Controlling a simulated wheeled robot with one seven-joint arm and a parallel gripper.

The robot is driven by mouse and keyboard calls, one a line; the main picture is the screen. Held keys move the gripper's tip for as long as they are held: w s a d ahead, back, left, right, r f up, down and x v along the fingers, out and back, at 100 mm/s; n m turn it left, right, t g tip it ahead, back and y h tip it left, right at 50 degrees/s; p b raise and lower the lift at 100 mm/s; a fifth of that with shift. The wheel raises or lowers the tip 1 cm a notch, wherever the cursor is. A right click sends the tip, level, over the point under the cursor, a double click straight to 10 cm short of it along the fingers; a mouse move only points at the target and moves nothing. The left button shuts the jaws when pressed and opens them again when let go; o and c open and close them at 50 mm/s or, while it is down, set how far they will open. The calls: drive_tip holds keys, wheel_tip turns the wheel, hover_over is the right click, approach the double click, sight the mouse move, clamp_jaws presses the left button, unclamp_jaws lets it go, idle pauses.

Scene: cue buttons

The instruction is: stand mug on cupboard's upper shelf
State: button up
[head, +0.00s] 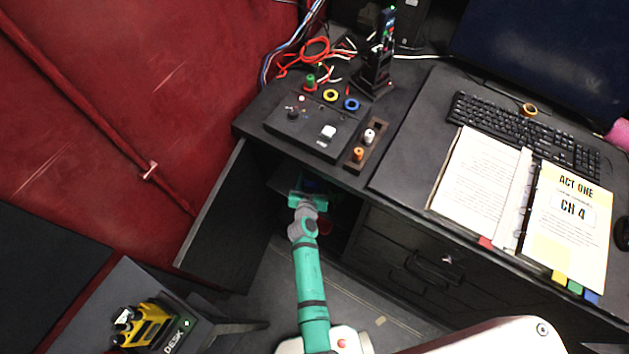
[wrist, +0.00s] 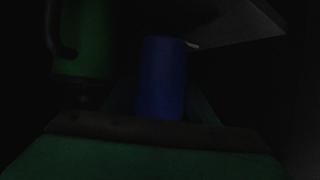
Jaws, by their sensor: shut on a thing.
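My arm reaches into the open, dark cupboard (head: 345,212) under the desk, and my gripper (head: 308,194) is inside its opening. In the wrist view, my gripper (wrist: 160,112) is shut on a blue, upright-looking cylinder, which I take for the mug (wrist: 162,78). No handle shows on it. In the head view the held mug is mostly hidden by the gripper and shade. A pale shelf-like surface (wrist: 235,25) shows at the upper right of the wrist view. I cannot tell whether the mug touches a shelf.
A green vessel with a dark handle (wrist: 85,40) stands left of the mug. A red object (head: 325,223) is low in the cupboard. The open cupboard door (head: 225,220) is left of my arm. The desktop above holds a control box (head: 310,125) and open binder (head: 480,190).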

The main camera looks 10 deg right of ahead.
drive_tip(key=shift+f, duration=2.15)
drive_tip(key=shift+f, duration=0.1)
drive_tip(key=o, duration=0.9)
drive_tip(key=s+a+r+n+y, duration=0.1)
drive_tip(key=s+a+r, duration=0.3)
drive_tip(key=s, duration=0.6)
drive_tip(key=s+a+r+n+y, duration=0.1)
drive_tip(key=s+a+r, duration=0.3)
drive_tip(key=s, duration=0.6)
drive_tip(key=s+a+r+n+y, duration=0.15)
drive_tip(key=s+a+r, duration=0.25)
drive_tip(key=s, duration=0.6)
drive_tip(key=s+r+t, duration=0.1)
drive_tip(key=s+r, duration=0.2)
drive_tip(key=r, duration=0.3)
drive_tip(key=s+r+t+y, duration=0.1)
drive_tip(key=s+r, duration=0.3)
drive_tip(key=r, duration=0.3)
drive_tip(key=s+a+r+n, duration=0.1)
drive_tip(key=s+r, duration=0.2)
drive_tip(key=r, duration=0.3)
drive_tip(key=shift+s+r+t, duration=0.2)
drive_tip(key=shift+s+t, duration=0.1)
drive_tip(key=shift+t, duration=0.1)
